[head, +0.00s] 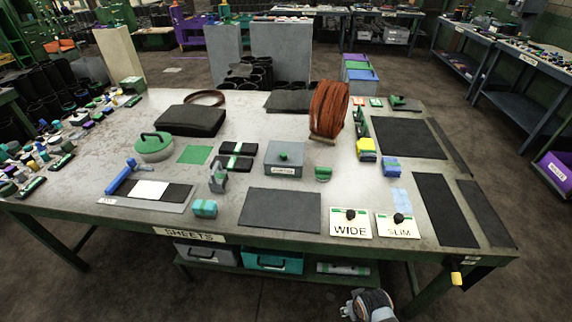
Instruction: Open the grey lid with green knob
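A grey box (284,168) stands near the middle of the table, with a small label on its front that is hard to read. Its flat grey lid (273,151) lies on top of it, with a small green knob (284,155) at the centre. The lid looks shut. Part of one of my arms, grey with an orange ring, shows at the bottom edge right of centre, below the table's front edge and well away from the box. No gripper fingers can be made out there. My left gripper is not in view.
Around the box are black pads with green bands (238,156), a green roll (323,174), a grey upright tool (217,177) and a reddish-brown coil (329,109). A dark mat (280,210) lies in front. WIDE (350,228) and SLIM (397,230) signs are near the front edge.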

